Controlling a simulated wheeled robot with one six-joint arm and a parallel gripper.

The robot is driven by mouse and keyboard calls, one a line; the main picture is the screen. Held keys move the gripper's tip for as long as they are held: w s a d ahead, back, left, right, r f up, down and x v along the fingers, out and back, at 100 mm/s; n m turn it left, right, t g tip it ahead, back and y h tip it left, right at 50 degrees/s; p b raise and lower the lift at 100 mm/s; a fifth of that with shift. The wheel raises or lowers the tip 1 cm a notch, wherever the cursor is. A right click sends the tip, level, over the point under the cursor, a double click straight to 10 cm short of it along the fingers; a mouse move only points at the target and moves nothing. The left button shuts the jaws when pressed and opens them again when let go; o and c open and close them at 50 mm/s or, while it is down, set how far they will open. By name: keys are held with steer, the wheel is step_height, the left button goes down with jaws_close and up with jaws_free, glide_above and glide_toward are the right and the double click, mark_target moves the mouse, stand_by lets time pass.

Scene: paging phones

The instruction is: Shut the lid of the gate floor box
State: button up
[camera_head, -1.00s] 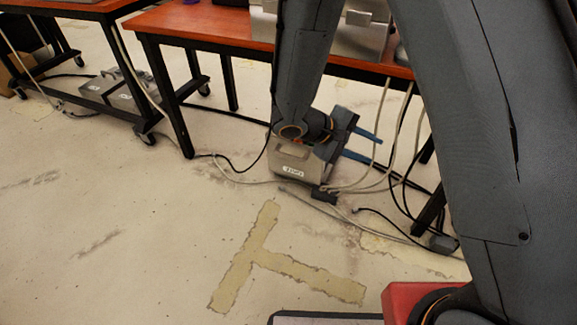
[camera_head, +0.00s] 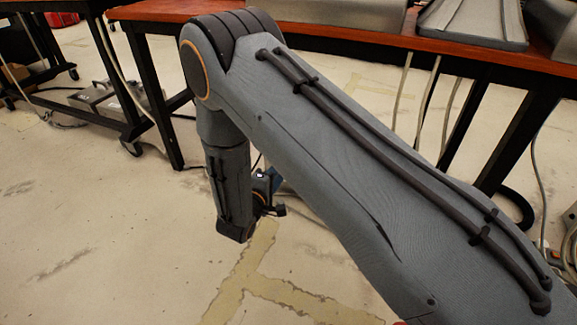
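My arm fills the middle of the view and bends down towards the floor by the table. My gripper (camera_head: 277,181) is mostly hidden behind my own wrist. Only a small bluish piece shows, and I cannot see whether the fingers are open. The labelled grey floor box, seen earlier under the table edge, is hidden behind my arm now. I cannot see its lid or whether my gripper touches it.
A table with an orange-brown top (camera_head: 340,36) and black legs runs across the back. Cables hang at the right. The floor at the lower left is clear.

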steer(key=b+x, duration=0.2)
steer(key=x, duration=0.4)
steer(key=shift+w+d+b, duration=0.2)
steer(key=shift+w+b, duration=0.1)
steer(key=shift+b, duration=0.05)
jaws_close()
